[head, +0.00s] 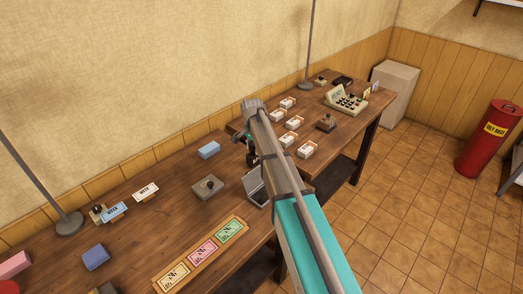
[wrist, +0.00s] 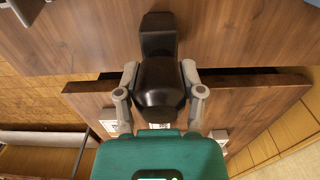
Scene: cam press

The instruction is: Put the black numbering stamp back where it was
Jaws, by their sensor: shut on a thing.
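The black numbering stamp (wrist: 160,88) is between the two fingers of my gripper (wrist: 160,70) in the wrist view, and the fingers are shut on it. Its dark, glossy body points away from the teal palm, with a squarer block at its far end. In the head view, my gripper (head: 249,146) hangs over the middle of the wooden table, and my arm hides much of it. A bit of the stamp (head: 252,160) shows dark beside my arm there. I cannot tell whether the stamp touches the tabletop.
A grey open tin (head: 255,187) is partly behind my arm. A grey block with a knob (head: 208,187), a blue block (head: 209,150) and a tray of coloured cards (head: 190,262) lie left. Several white boxes (head: 294,122) and a keyed machine (head: 346,99) stand right. Bare wood lies between.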

